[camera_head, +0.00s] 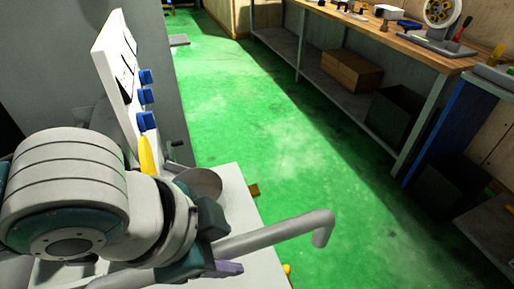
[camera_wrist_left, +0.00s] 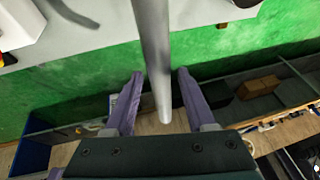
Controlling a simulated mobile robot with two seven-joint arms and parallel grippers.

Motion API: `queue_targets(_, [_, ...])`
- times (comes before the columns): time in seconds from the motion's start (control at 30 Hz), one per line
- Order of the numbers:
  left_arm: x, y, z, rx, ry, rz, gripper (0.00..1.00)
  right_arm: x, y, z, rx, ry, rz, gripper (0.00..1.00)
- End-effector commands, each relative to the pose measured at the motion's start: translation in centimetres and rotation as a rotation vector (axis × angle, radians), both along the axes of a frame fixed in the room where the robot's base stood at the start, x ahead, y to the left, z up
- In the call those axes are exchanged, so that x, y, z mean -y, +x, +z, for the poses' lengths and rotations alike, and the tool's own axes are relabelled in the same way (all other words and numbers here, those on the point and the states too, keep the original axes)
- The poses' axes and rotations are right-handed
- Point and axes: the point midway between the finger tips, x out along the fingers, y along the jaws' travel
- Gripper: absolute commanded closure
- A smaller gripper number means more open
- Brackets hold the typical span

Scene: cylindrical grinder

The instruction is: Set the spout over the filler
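The spout is a long grey pipe (camera_head: 275,235) with a bent-down end, reaching right over the grey machine's edge and the green floor. In the left wrist view the pipe (camera_wrist_left: 152,50) runs between my purple fingers (camera_wrist_left: 160,75). The fingers look spread, with a narrow gap beside the pipe; I see no clear clamping. The pipe's far left part is hidden behind my arm. I cannot make out the filler. My right gripper is not in view.
The grey machine base (camera_head: 233,195) lies under my arm, with a white control panel (camera_head: 115,60) with blue knobs at left. A small yellow part (camera_head: 287,268) shows at the base's edge. A wooden workbench (camera_head: 400,38) stands at the right. The green floor (camera_head: 290,130) between is clear.

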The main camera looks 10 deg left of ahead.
Motion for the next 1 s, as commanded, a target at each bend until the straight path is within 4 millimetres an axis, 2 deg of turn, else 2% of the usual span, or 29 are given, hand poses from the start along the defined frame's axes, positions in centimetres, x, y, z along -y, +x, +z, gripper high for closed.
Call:
queue_targets(0.07, [-0.02, -0.01, 0.0, 0.0, 0.0, 0.0, 0.55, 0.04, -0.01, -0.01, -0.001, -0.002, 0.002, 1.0])
queue_targets(0.47, [-0.03, -0.02, 0.01, -0.001, 0.001, 0.0, 1.0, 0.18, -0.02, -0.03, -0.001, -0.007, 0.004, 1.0])
queue_targets(1.0, [-0.03, -0.03, 0.0, -0.001, 0.0, 0.001, 1.0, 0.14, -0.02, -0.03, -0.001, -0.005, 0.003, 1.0])
